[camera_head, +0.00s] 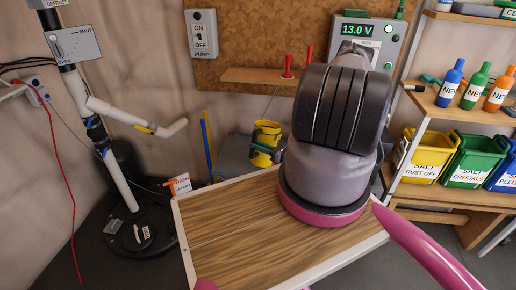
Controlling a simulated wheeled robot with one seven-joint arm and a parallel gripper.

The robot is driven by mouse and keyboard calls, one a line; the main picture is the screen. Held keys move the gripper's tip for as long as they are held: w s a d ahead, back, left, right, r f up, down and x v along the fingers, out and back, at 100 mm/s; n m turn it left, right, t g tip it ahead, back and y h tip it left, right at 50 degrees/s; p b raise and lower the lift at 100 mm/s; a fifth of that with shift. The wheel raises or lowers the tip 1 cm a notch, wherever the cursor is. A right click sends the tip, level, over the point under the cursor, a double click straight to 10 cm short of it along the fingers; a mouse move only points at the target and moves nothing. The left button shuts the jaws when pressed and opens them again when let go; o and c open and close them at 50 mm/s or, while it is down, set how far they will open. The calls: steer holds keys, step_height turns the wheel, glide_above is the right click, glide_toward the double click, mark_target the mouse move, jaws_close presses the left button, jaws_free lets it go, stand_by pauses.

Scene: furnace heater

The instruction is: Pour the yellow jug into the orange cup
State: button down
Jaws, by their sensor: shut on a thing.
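The yellow jug (268,131) is in the head view, just left of my arm and beyond the back edge of the wooden tabletop. It looks roughly upright. My gripper (262,149) shows as dark fingers across the jug's side and is shut on it. Most of the gripper is hidden behind my grey and pink arm. I cannot make out an orange cup for certain. A small orange piece (171,183) shows at the tabletop's back left corner, beside a white tag, but its shape is unclear.
The wooden tabletop (225,235) with a white rim is bare on its left. A white pipe assembly (118,180) stands at the left. A grey box (236,157) is behind the jug. At the right, shelves hold bottles (451,83) and salt bins (427,157).

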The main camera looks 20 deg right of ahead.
mark_target(256, 138)
steer(key=shift+r, duration=0.15)
stand_by(0.3)
steer(key=shift+r+m, duration=0.5)
steer(key=shift+r+m, duration=0.5)
steer(key=shift+m, duration=0.2)
steer(key=shift+r, duration=0.1)
steer(key=shift+w+d+r+m, duration=0.15)
steer(key=shift+r+m, duration=0.15)
steer(key=shift+m, duration=0.4)
